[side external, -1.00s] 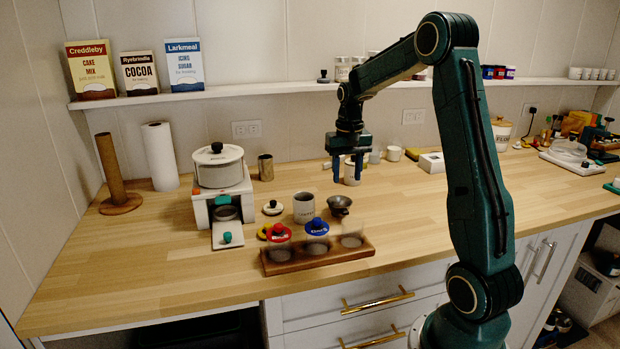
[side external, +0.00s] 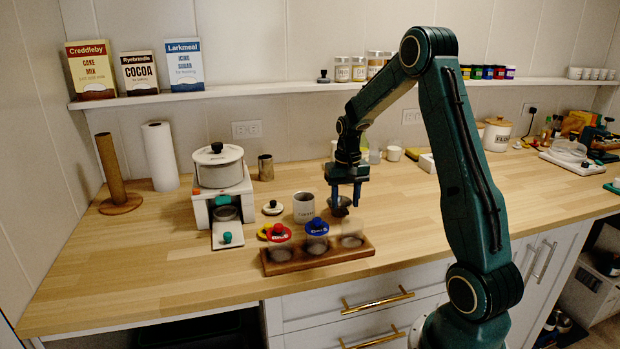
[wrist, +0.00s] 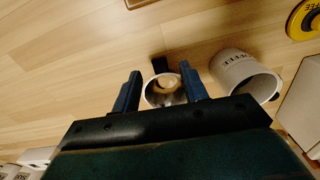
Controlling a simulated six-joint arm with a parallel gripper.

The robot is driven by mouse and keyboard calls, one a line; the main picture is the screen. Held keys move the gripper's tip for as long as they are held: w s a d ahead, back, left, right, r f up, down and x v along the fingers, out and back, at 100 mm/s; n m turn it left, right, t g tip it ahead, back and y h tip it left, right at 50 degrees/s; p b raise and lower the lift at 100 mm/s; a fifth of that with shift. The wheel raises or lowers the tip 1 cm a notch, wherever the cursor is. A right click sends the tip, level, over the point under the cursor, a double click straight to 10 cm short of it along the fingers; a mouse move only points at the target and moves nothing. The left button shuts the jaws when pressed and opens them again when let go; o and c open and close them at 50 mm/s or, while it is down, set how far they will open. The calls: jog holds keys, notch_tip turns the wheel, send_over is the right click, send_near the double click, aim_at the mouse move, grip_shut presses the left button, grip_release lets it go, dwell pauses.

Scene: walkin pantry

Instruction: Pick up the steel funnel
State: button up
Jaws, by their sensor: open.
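The steel funnel (side external: 344,201) stands on the wooden counter, right of the grey mug and behind the wooden rack; my fingers partly hide it in the side view. In the wrist view the funnel (wrist: 165,92) shows as a round metal rim with a dark tab at its far side. My gripper (side external: 347,206) points down over the funnel, jaws open. In the wrist view my gripper (wrist: 161,72) has one blue finger on each side of the funnel. I cannot tell whether either finger touches it.
The grey mug (side external: 303,208) is close to the funnel's left. The wooden rack (side external: 300,266) with lidded jars stands in front. A white scale-like stand (side external: 202,212) with a pot (side external: 218,167) is further left. The counter right of the funnel is clear.

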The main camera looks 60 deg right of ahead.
aim_at(345, 210)
jog(key=shift+f, duration=1.9)
grip_shut()
